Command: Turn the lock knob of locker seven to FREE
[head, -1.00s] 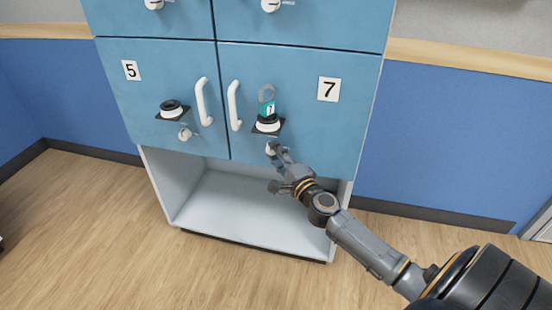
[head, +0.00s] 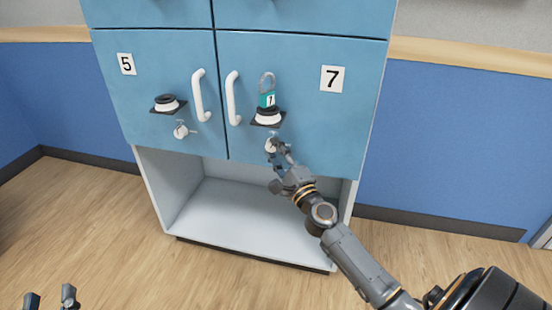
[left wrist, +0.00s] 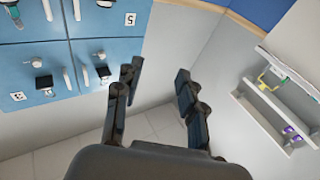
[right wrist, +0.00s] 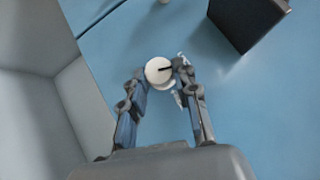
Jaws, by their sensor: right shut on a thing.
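Locker seven's blue door (head: 310,130) is closed in the head view and carries a "7" label (head: 332,79). Its white lock knob (head: 271,143) sits low on the door, mostly covered by my right gripper (head: 277,150). In the right wrist view my right gripper (right wrist: 159,74) is shut on the round white knob (right wrist: 157,66), a finger on each side; a dark pointer mark shows on its face. Lettering beside it is partly hidden and unreadable. My left gripper (head: 50,299) is open and empty at the bottom left; it also shows in the left wrist view (left wrist: 158,75).
A black bracket (head: 268,120) above the knob holds a white-and-black round piece and a teal tag (head: 267,100) with a grey ring. White handles (head: 233,98) flank the door gap. Locker five's knob (head: 181,131) is at left. An open white shelf (head: 235,225) lies below.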

